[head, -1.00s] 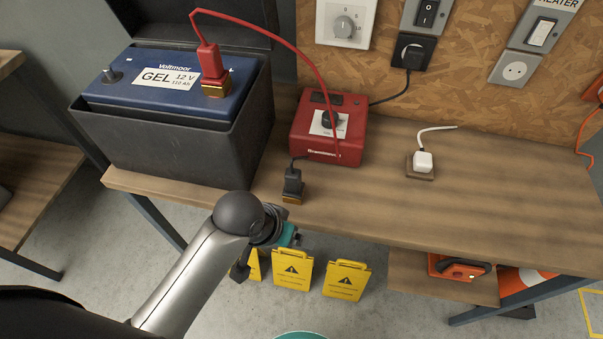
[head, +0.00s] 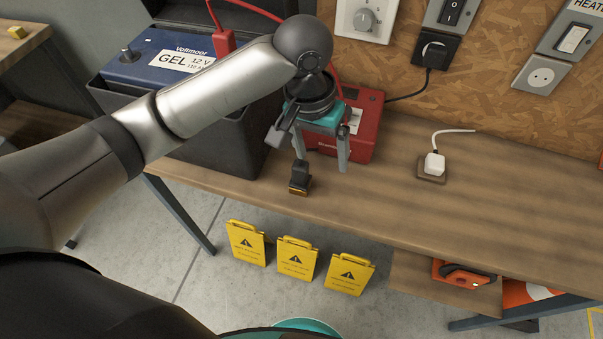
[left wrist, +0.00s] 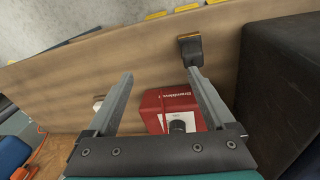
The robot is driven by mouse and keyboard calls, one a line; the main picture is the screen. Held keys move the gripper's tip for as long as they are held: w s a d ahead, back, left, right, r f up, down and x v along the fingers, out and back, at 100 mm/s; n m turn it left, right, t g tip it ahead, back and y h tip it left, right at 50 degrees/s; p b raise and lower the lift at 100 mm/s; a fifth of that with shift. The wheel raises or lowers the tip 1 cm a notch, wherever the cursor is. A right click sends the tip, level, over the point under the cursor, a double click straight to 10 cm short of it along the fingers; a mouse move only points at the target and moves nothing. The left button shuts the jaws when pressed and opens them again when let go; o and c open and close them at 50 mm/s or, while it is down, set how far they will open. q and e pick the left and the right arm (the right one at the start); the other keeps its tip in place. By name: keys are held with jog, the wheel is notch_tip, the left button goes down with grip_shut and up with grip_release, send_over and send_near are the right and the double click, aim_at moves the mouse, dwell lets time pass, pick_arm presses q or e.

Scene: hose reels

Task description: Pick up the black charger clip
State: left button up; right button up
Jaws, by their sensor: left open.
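The black charger clip (head: 300,174), with a brass-coloured jaw end, lies on the wooden workbench near its front edge. It also shows in the left wrist view (left wrist: 190,48), just beyond the tip of the right-hand finger. My left gripper (head: 322,164) is open and empty above the bench, between the clip and the red charger (head: 352,128). In the left wrist view the open fingers (left wrist: 161,78) stand wide apart, with the red charger (left wrist: 170,107) below and between them. The clip is outside the gap between the fingers. My right gripper is not seen.
The battery (head: 150,58) sits in a dark box (head: 225,135) left of the clip, with a red clip (head: 222,38) on it. A white plug (head: 434,163) lies to the right. The bench right of centre is mostly clear (head: 480,200). Yellow signs (head: 297,258) stand below.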

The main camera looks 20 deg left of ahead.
aim_at(301, 163)
pick_arm(q)
jog(key=w+a+r+n+y, duration=0.2)
jog(key=a+r, duration=0.2)
jog(key=shift+g, duration=0.3)
jog(key=f, duration=0.3)
jog(key=f+b, duration=0.1)
jog(key=f, duration=0.2)
jog(key=f+b, duration=0.1)
jog(key=f, duration=0.3)
jog(key=shift+s, duration=0.25)
notch_tip(301, 163, down, 5)
jog(key=shift+s+f+b, duration=0.1)
jog(key=shift+s+b, duration=0.05)
jog(key=shift+b, duration=0.8)
grip_shut()
